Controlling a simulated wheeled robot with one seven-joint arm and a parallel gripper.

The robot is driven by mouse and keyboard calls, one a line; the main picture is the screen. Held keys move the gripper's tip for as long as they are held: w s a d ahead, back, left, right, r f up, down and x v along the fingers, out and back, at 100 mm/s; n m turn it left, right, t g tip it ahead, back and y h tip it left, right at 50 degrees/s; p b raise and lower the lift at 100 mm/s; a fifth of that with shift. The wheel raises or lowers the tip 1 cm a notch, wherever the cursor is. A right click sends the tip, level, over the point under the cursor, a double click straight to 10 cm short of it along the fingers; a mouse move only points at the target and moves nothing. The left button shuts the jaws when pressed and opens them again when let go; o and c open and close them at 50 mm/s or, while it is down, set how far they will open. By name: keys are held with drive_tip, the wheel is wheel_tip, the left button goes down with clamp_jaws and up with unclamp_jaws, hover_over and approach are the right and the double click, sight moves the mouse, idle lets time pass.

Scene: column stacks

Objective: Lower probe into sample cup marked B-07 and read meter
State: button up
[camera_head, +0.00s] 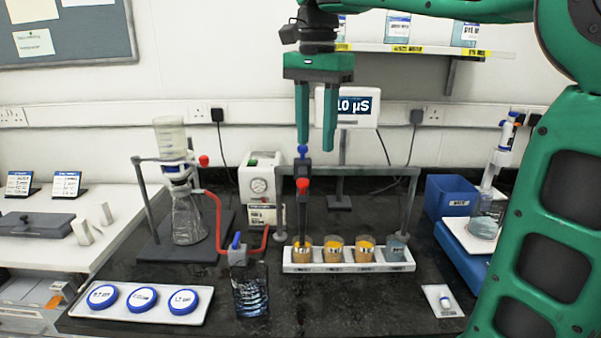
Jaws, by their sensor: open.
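My green gripper (316,147) is open and empty, pointing down above the bench. A dark probe (302,215) with a blue ball top and red knob stands upright below it; the ball is by the left fingertip, and I cannot tell whether they touch. The probe's lower end meets the leftmost sample cup (301,258); how deep it sits is unclear. Several cups stand in a white rack (350,267), three with orange-yellow tops and a grey one (396,249) at right. No B-07 mark is legible. The meter (360,106) shows "10 µS", its left part hidden by my gripper.
A grey frame (408,203) spans the rack. A flask stand (188,205) with red tubing is at left, and a dark glass bottle (250,288) and a tray of blue-rimmed discs (143,313) are in front. A blue bin (455,196) is at right.

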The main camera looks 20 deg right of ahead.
sight(303, 180)
drive_tip(key=shift+m, duration=0.4)
drive_tip(key=shift+w+a+f, duration=0.2)
drive_tip(key=shift+a+f, duration=0.15)
drive_tip(key=shift+f, duration=1.1)
drive_tip(key=shift+w+a+f, duration=0.15)
drive_tip(key=shift+a+f, duration=0.2)
drive_tip(key=shift+f, duration=1.15)
drive_tip(key=shift+w+a+f, duration=0.2)
drive_tip(key=shift+a+f, duration=0.15)
drive_tip(key=shift+f, duration=1.1)
